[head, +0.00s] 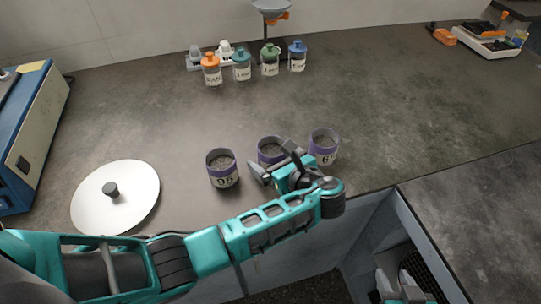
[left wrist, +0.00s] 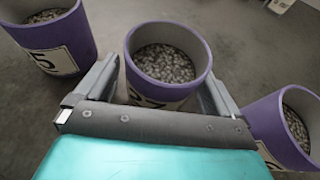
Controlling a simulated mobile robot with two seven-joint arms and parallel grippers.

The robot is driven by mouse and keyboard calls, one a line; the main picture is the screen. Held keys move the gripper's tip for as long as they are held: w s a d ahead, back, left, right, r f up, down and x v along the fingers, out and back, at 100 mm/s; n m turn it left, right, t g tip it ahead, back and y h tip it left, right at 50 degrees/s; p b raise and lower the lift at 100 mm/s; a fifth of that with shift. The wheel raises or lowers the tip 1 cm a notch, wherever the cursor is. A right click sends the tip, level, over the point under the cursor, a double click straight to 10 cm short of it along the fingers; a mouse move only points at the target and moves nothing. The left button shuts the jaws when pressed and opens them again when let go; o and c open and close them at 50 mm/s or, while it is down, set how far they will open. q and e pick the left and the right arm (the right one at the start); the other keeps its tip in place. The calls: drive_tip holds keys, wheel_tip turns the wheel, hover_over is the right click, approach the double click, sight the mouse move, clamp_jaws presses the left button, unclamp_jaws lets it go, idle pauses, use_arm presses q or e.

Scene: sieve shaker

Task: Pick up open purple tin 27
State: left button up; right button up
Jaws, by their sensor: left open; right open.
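Three open purple tins with grey granular contents stand in a row on the dark bench. The middle tin (head: 268,146) is partly hidden by my left gripper (head: 274,162) in the head view. In the left wrist view this tin (left wrist: 167,60) sits between the open fingers of my left gripper (left wrist: 161,85). Its label is mostly cut off by the gripper body; a 2 seems to show. The left tin (head: 222,167) reads 95. The right tin (head: 323,145) has a label starting with 6. My right gripper (head: 408,284) is low at the bottom right, away from the tins.
A white round lid with a dark knob (head: 90,205) lies left of the tins. A blue and beige machine (head: 40,125) stands at the left edge. Several labelled jars (head: 242,71) stand at the back. An orange and white scale (head: 487,42) is at back right. The bench between is clear.

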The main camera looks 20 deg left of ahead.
use_arm(q)
drive_tip(key=c, duration=1.1)
drive_tip(key=shift+r, duration=0.1)
